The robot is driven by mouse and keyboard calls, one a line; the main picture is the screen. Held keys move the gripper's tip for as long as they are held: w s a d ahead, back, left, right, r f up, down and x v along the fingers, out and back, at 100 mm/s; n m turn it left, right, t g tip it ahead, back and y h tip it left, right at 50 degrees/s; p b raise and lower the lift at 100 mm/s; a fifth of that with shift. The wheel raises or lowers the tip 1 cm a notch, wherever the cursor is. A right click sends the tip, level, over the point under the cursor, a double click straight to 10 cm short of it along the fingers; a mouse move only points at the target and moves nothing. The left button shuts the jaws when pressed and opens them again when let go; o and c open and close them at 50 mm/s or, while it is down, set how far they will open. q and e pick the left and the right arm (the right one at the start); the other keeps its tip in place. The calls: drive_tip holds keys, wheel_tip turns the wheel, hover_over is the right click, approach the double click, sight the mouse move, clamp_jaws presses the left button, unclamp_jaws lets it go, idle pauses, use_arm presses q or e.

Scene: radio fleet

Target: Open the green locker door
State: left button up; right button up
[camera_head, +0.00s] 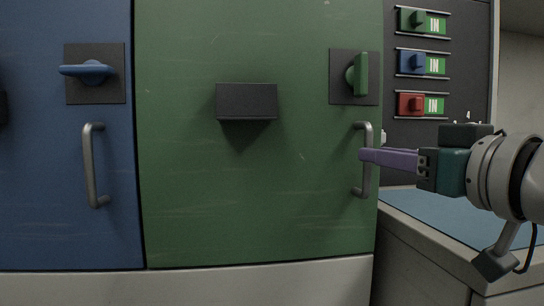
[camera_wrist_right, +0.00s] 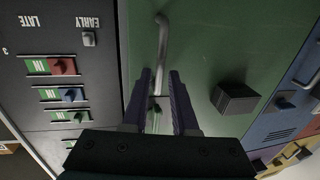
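The green locker door (camera_head: 200,170) is closed flush in its frame. It has a vertical grey bar handle (camera_head: 367,180) near its right edge, and a green turn latch (camera_head: 361,73) standing upright on a dark plate above it. My right gripper (camera_head: 362,155) reaches in from the right at the bar handle's mid-height. In the right wrist view its two purple fingers (camera_wrist_right: 160,78) are apart, with the bar handle (camera_wrist_right: 162,40) running between them and gaps seeming to show beside it. The left gripper is not in view.
A dark box (camera_head: 247,101) sticks out from the green door. The blue locker door (camera_head: 50,170), with a horizontal latch and bar handle, is on the left. A board with green, blue and red tags (camera_head: 412,104) stands behind right. A blue-topped counter (camera_head: 440,215) lies below my right arm.

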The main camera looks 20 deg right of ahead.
sight(366, 193)
drive_tip(key=shift+w+d, duration=0.1)
drive_tip(key=shift+w, duration=1.7)
clamp_jaws()
